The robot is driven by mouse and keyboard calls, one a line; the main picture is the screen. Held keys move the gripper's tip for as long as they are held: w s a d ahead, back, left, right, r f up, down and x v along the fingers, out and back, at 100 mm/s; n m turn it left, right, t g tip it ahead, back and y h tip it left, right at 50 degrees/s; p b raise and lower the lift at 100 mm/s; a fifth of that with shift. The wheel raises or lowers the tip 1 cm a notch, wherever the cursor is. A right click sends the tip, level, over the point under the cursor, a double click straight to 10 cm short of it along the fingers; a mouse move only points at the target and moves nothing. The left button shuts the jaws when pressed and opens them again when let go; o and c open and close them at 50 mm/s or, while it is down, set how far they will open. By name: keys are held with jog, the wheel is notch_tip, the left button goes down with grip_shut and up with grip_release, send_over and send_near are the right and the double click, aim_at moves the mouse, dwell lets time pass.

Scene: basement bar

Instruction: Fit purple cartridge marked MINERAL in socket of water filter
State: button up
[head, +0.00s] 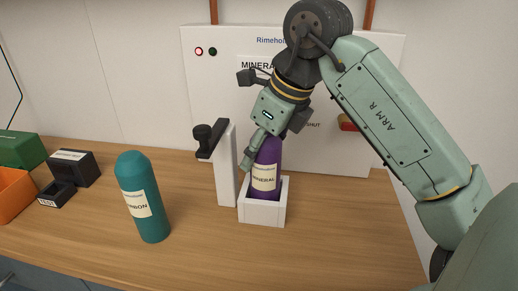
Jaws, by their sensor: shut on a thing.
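The purple cartridge (265,179) with a pale MINERAL label is in the head view, a little right of the middle. Its lower end is inside the white square socket (262,215), whose rim hides the base; I cannot tell whether it touches the bottom. The cartridge looks close to upright. My gripper (254,150) comes down from above and is shut on the cartridge's upper part. The white water filter panel (345,150) stands behind the socket, partly hidden by my arm.
A teal cartridge (145,200), its label ending in BON, stands left on the wooden counter. A white post with a black lever (210,140) rises just left of the socket. A black box (75,168), an orange bin (14,195) and a green box (22,150) sit far left.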

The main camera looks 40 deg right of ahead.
jog(key=o, duration=1.5)
jog(key=v, duration=1.2)
